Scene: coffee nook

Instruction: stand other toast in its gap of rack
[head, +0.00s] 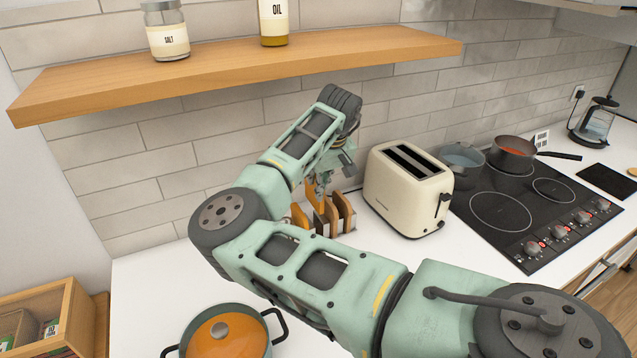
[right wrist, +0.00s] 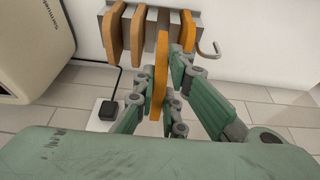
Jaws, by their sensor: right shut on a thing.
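The toast rack (right wrist: 200,38) is a grey metal holder with a hook at one end. In the head view it stands on the white counter beside the toaster, partly behind my right arm. Several brown slices (right wrist: 114,32) stand upright in it. My right gripper (head: 321,182) is over the rack. In the right wrist view its fingers (right wrist: 160,82) are shut on one orange-brown slice of toast (right wrist: 160,68), seen edge-on. The held slice's far end overlaps the rack between standing slices; I cannot tell whether it is seated in a gap. My left gripper is out of view.
A cream toaster (head: 408,188) stands close to the right of the rack. A wooden shelf (head: 240,72) with jars hangs above. A lidded pot (head: 226,338) sits at the front, and a black hob (head: 520,215) lies farther right. Counter left of the rack is clear.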

